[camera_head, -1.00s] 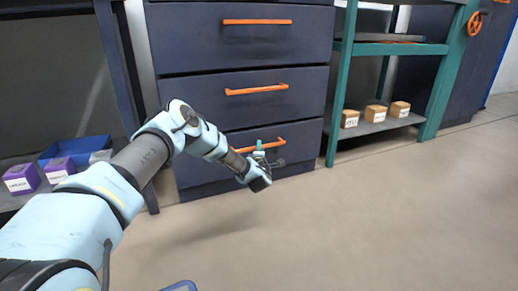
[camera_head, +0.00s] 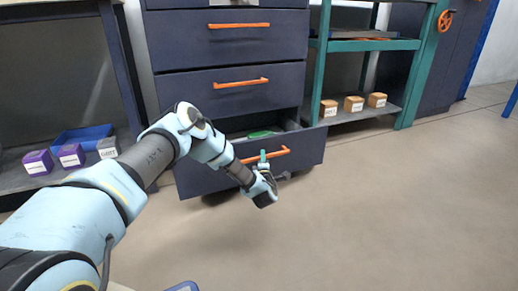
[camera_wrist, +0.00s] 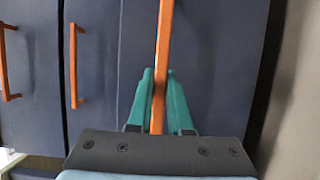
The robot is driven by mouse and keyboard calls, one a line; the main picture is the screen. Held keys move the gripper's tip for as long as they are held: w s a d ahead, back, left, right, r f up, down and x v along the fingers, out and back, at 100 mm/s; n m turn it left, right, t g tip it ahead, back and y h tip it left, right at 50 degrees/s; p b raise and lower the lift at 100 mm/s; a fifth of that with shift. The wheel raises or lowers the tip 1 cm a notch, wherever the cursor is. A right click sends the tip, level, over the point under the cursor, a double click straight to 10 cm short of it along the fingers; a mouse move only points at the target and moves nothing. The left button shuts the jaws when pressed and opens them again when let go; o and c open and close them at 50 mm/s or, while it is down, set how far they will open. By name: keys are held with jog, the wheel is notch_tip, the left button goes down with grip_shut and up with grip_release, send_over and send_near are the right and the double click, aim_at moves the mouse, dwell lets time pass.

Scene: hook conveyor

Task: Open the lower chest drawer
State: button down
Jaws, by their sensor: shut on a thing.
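The dark blue chest (camera_head: 225,55) stands ahead with several drawers, each with an orange bar handle. Its lower drawer (camera_head: 312,150) is pulled partly out, and a green thing (camera_head: 262,133) shows inside it. My gripper (camera_head: 263,158) is at the lower drawer's orange handle (camera_head: 280,153). In the wrist view, the teal fingers of my gripper (camera_wrist: 160,100) are closed on either side of the orange handle (camera_wrist: 165,40). The drawers above it are shut. Most of the lower drawer's inside is hidden by its front and my arm.
A teal shelf rack (camera_head: 405,100) with several orange boxes (camera_head: 353,103) stands right of the chest. At the left, a shelf holds purple boxes (camera_head: 70,155), a grey box (camera_head: 107,147) and a blue tray (camera_head: 82,135). The floor (camera_head: 380,215) in front is clear.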

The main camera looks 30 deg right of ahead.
jog(key=shift+s+a+p, duration=0.15)
jog(key=shift+s+p, duration=0.25)
jog(key=shift+s, duration=0.7)
jog(key=shift+s+a+p, duration=0.15)
jog(key=shift+s+p, duration=0.2)
jog(key=shift+s, duration=0.7)
jog(key=c, duration=0.8)
grip_release()
jog(key=shift+c, duration=0.2)
jog(key=p+v, duration=0.4)
jog(key=v, duration=0.6)
jog(key=shift+s+a, duration=0.2)
jog(key=shift+s, duration=0.15)
